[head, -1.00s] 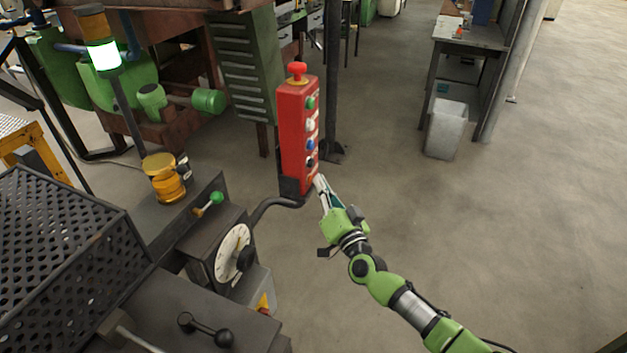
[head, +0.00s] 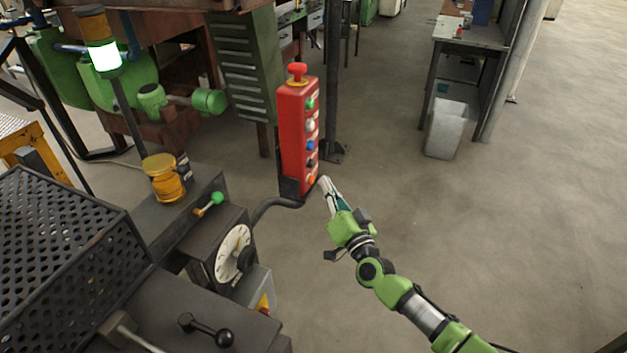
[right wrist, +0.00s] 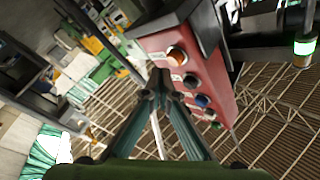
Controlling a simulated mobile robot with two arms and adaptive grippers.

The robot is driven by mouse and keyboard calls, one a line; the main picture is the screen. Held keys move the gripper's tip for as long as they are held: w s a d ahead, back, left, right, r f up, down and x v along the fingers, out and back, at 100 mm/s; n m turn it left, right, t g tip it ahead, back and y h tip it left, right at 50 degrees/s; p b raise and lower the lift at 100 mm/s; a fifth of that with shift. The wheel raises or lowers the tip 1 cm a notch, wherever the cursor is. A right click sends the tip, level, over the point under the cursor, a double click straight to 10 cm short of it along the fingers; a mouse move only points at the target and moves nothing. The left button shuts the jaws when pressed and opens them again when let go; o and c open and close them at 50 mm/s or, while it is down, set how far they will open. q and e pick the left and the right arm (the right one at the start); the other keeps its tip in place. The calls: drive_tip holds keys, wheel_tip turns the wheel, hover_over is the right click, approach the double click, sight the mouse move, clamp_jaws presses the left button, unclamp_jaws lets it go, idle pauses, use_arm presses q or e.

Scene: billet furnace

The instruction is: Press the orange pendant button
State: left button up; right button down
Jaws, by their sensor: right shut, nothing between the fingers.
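The red pendant (head: 298,130) stands upright on its bent arm, with a red mushroom knob (head: 297,70) on top and a column of coloured buttons on its right face. The orange button (head: 312,179) is the lowest of them. My right gripper (head: 323,181) is shut and empty, its tips just right of the orange button with a small gap in the head view. In the right wrist view the shut fingertips (right wrist: 161,75) show close beside the orange button (right wrist: 177,55). Whether they touch it there I cannot tell. My left gripper is not in view.
A dark machine with a white dial (head: 233,252), a green-knobbed lever (head: 215,198) and a perforated guard (head: 60,260) fills the lower left. The pendant's bent arm (head: 270,204) runs below it. The floor to the right is clear up to a grey bin (head: 445,130).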

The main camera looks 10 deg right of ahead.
drive_tip(key=shift+s+d, duration=0.7)
drive_tip(key=shift+d, duration=0.35)
drive_tip(key=shift+s+d, duration=0.7)
drive_tip(key=shift+d, duration=0.35)
drive_tip(key=s+d+f+n+g+h, duration=0.1)
drive_tip(key=s+f+g, duration=0.35)
drive_tip(key=f, duration=0.85)
drive_tip(key=s+d+f+n+g+b, duration=0.1)
drive_tip(key=s+f+n, duration=0.1)
drive_tip(key=s+f, duration=0.85)
drive_tip(key=s+f+n+g+h, duration=0.1)
drive_tip(key=s+f+g, duration=0.2)
drive_tip(key=f, duration=1.3)
drive_tip(key=s+f+n+g, duration=0.1)
drive_tip(key=s+f+g, duration=0.2)
drive_tip(key=s, duration=1)
drive_tip(key=s+f+n+g+h+b, duration=0.1)
drive_tip(key=s+f+g, duration=0.2)
drive_tip(key=s+f, duration=0.7)
drive_tip(key=s+f+n+g, duration=0.1)
drive_tip(key=s+f+g, duration=0.2)
drive_tip(key=s, duration=1.4)
wheel_tip(320, 180, down, 4)
drive_tip(key=shift+s+r+n+g+h, duration=0.2)
drive_tip(key=shift+n+g+h, duration=0.1)
drive_tip(key=shift+g+h, duration=0.1)
drive_tip(key=shift+d, duration=0.1)
